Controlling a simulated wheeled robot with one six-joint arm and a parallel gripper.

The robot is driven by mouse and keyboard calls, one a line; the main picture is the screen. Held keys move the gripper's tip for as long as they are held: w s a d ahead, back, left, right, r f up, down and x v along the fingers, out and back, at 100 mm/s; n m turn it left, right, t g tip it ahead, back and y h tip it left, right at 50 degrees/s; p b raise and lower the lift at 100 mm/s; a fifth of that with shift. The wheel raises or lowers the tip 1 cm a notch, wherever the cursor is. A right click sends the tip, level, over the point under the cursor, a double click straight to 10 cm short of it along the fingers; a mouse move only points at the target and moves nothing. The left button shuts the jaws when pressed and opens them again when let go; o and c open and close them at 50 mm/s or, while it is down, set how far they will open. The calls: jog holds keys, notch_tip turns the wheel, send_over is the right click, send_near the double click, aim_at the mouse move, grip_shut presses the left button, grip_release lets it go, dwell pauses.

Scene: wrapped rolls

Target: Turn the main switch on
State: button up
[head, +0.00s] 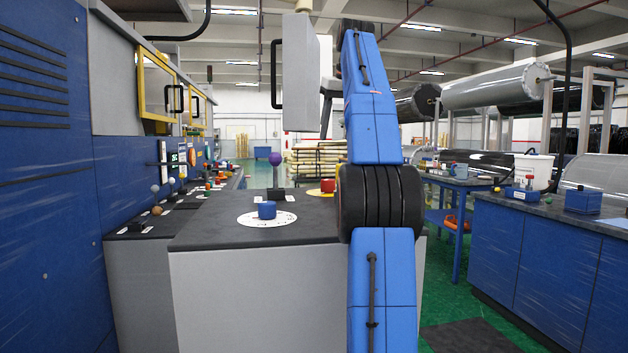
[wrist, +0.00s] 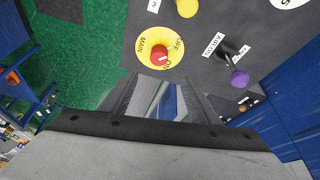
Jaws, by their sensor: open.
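The main switch is a red knob (wrist: 159,54) on a yellow disc (wrist: 147,40) marked MAIN, OFF and ON in the wrist view. I cannot tell for sure which mark the knob points at. In the head view the red knob (head: 328,185) stands on the dark console top, just left of my blue arm. My gripper (wrist: 157,92) is open in the wrist view, with its jaws beside the yellow disc and apart from the knob. In the head view my arm hides the gripper.
A purple-ball lever (wrist: 238,77) stands beside the main switch, and a yellow knob (wrist: 187,7) is near it. A blue knob (head: 267,210) on a white dial is at the console's front. Blue cabinets (head: 48,180) close off the left. Green floor lies right of the console.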

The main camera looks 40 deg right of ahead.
aim_at(328, 180)
jog(key=x, duration=1.7)
jog(key=shift+w+d+f, duration=0.1)
jog(key=shift+w+d, duration=0.1)
jog(key=shift+w, duration=0.05)
jog(key=c, duration=1)
jog(key=shift+c, duration=0.2)
